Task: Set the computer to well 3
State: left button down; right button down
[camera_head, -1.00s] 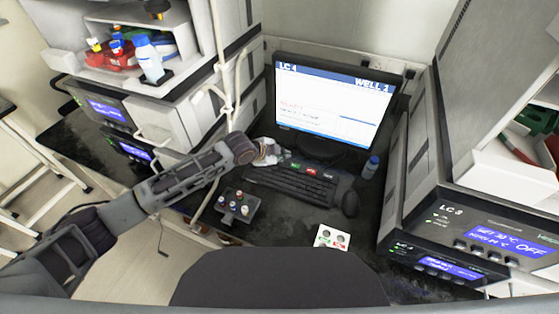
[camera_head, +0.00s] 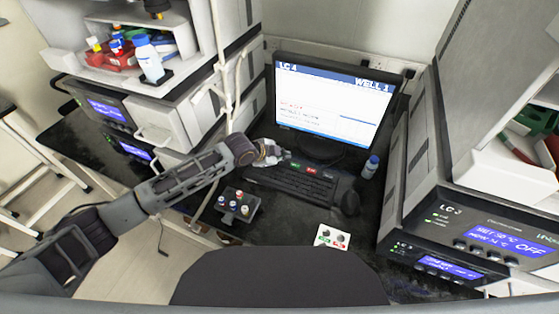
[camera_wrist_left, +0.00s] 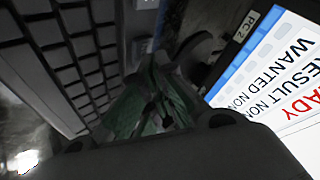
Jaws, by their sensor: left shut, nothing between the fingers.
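The computer monitor (camera_head: 335,105) shows "LC 4" at top left and "WELL" with a digit, probably 1, at top right. In the left wrist view its screen (camera_wrist_left: 285,65) shows red text ending in "ADY". The black keyboard (camera_head: 290,184) lies before it, also seen in the left wrist view (camera_wrist_left: 65,60). Behind the keyboard are a small green button (camera_head: 295,165) and a red button (camera_head: 312,170). My left gripper (camera_head: 285,156) is shut and empty, at the keyboard's back left beside the green button. Whether it touches a button is unclear. My right gripper is not in view.
A mouse (camera_head: 346,203) lies right of the keyboard, and a blue-capped bottle (camera_head: 370,167) stands behind it. A small vial rack (camera_head: 238,205) stands at front left. A white card with round spots (camera_head: 332,237) lies in front. Instrument stacks flank both sides.

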pick_arm(q)
jog(key=shift+f, duration=0.15)
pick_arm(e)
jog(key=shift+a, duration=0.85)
pick_arm(q)
jog(key=shift+f, duration=0.1)
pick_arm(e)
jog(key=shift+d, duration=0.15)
pick_arm(q)
jog(key=shift+r+p, duration=0.35)
jog(key=shift+p, duration=0.05)
jog(key=shift+r+p, duration=0.5)
jog(key=shift+p, duration=0.1)
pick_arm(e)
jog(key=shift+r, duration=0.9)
